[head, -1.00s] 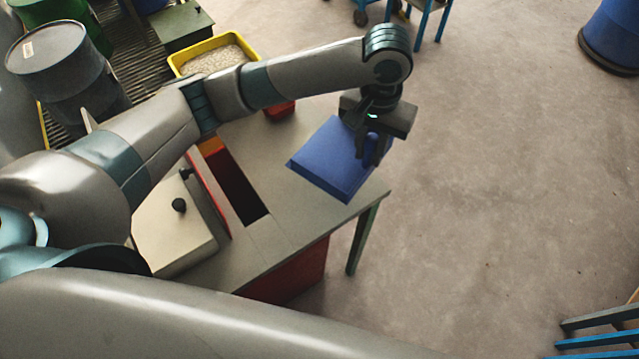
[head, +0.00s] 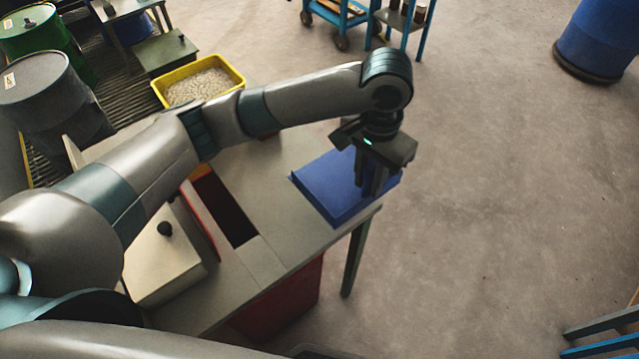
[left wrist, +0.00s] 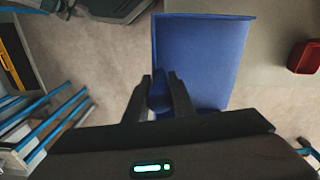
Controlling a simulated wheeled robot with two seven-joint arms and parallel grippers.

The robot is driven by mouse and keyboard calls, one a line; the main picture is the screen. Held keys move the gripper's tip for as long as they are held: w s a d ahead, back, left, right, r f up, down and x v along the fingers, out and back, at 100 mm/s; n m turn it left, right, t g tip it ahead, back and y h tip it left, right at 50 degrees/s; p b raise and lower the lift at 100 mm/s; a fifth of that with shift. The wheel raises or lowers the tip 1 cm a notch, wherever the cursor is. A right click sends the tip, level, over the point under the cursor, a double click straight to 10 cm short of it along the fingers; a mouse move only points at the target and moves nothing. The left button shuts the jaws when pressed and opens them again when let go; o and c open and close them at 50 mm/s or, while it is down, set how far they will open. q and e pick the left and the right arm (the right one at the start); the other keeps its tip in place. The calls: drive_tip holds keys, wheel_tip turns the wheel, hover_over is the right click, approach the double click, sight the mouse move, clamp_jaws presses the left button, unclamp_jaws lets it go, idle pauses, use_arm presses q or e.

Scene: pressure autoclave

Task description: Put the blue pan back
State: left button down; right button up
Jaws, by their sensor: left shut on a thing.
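The blue pan (head: 330,187) is a flat tray-like piece over the right end of the grey table (head: 270,180) in the head view. My left gripper (head: 374,188) is shut on its blue handle at the pan's right side. In the left wrist view the pan (left wrist: 205,55) stretches away from the fingers (left wrist: 161,90), with the blue handle between them. Whether the pan's underside touches the table cannot be told. To its left, the table has a dark rectangular opening (head: 226,208) with red sides. My right gripper is not in view.
A beige box with a black knob (head: 165,229) stands left of the opening. A yellow bin of pale pellets (head: 205,87) is behind the table. A red container (left wrist: 304,57) shows in the left wrist view.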

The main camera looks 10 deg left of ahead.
sight(324, 180)
use_arm(q)
drive_tip(key=w+a+f, duration=0.1)
drive_tip(key=a, duration=0.2)
drive_tip(key=a+f+p, duration=0.1)
drive_tip(key=a+f, duration=0.1)
drive_tip(key=a, duration=0.1)
drive_tip(key=w+a+f+p, duration=0.1)
drive_tip(key=a+f, duration=0.1)
drive_tip(key=shift+w+a, duration=0.35)
drive_tip(key=shift+a, duration=0.05)
drive_tip(key=shift+w+a+f, duration=0.15)
drive_tip(key=shift+a+f, duration=0.25)
drive_tip(key=shift+f+p, duration=0.8)
drive_tip(key=shift+f, duration=1.25)
